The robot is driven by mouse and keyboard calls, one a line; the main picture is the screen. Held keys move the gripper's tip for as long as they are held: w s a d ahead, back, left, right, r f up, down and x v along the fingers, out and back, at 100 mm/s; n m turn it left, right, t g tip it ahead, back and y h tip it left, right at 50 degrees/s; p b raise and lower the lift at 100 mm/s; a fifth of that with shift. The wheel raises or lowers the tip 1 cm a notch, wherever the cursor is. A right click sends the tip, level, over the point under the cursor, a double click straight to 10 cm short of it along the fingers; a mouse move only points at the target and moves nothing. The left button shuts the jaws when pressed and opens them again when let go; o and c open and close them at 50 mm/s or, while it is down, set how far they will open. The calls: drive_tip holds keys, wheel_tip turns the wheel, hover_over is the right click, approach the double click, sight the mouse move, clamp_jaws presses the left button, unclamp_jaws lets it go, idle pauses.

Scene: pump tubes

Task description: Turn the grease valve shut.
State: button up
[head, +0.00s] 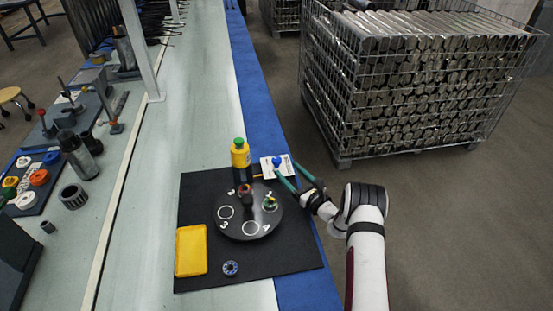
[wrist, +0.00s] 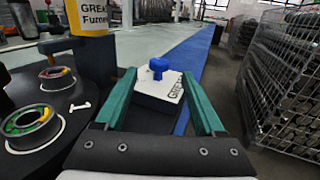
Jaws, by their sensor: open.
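The grease valve is a white box (head: 268,169) with a blue knob (head: 277,161) on top, at the back right of the black mat. In the wrist view the blue knob (wrist: 158,66) stands up on the white box (wrist: 150,92), which has dark lettering partly hidden by a finger. My gripper (head: 287,169) has two green fingers, spread apart, with nothing held. It is at the right side of the valve. In the wrist view the knob appears between the fingertips (wrist: 158,75), seemingly a little beyond them; contact cannot be told. Which way the knob is turned is unclear.
A yellow bottle (head: 240,155) with a green cap stands just left of the valve. A black round turntable (head: 240,227) with numbered rings and small parts lies in front. A yellow tray (head: 190,250) and a blue ring (head: 230,268) are nearer. A wire crate (head: 415,90) stands right.

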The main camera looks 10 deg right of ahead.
sight(279, 162)
drive_tip(key=x, duration=0.7)
drive_tip(key=shift+w+a, duration=0.15)
drive_tip(key=shift+w, duration=0.05)
clamp_jaws()
